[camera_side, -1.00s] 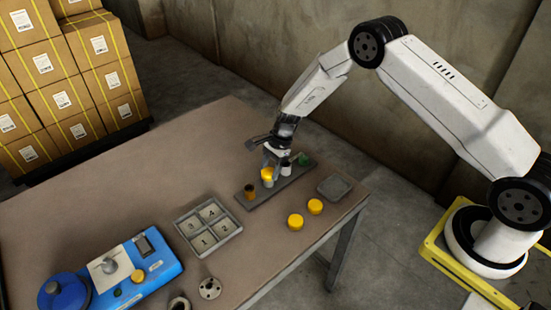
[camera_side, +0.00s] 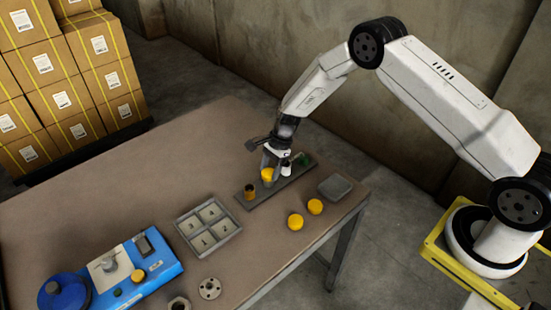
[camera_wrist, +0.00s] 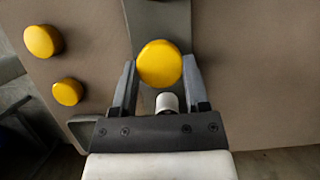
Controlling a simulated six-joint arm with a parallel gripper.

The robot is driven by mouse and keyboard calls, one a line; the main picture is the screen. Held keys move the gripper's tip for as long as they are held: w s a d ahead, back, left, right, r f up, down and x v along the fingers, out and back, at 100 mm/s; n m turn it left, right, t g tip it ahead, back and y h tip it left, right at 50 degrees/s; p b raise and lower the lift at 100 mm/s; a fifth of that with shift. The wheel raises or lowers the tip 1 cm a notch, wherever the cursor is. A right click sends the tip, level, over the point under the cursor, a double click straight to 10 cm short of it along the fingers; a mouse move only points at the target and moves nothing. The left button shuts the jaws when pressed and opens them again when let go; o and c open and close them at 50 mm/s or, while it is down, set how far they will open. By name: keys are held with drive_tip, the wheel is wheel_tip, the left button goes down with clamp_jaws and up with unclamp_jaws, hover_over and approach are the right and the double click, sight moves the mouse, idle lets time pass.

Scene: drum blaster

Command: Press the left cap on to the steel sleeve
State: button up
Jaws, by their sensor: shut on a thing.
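The yellow cap (camera_side: 267,175) is between the fingers of my gripper (camera_side: 270,164), which is shut on it. The cap sits low over the grey rack (camera_side: 242,204), at the spot where a pale sleeve stands; that sleeve is now almost hidden below the cap. I cannot tell whether the cap is fully seated. In the wrist view the held cap (camera_wrist: 159,63) fills the space between the fingertips (camera_wrist: 159,72) and hides what lies under it. Two other yellow caps lie loose on the table, one nearer (camera_side: 295,222) and one farther right (camera_side: 315,207).
On the rack, a brown sleeve (camera_side: 249,192) stands left, a white one (camera_side: 286,169) and a green piece (camera_side: 305,159) right. A small grey tray (camera_side: 335,187), a four-compartment tray (camera_side: 232,228) and a blue device (camera_side: 155,262) are nearby. The table's back left is clear.

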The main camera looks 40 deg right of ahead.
drive_tip(key=shift+f, duration=0.3)
idle(0.5)
drive_tip(key=o, duration=1.3)
drive_tip(key=c, duration=0.3)
drive_tip(key=shift+r, duration=0.1)
drive_tip(key=shift+r, duration=2.45)
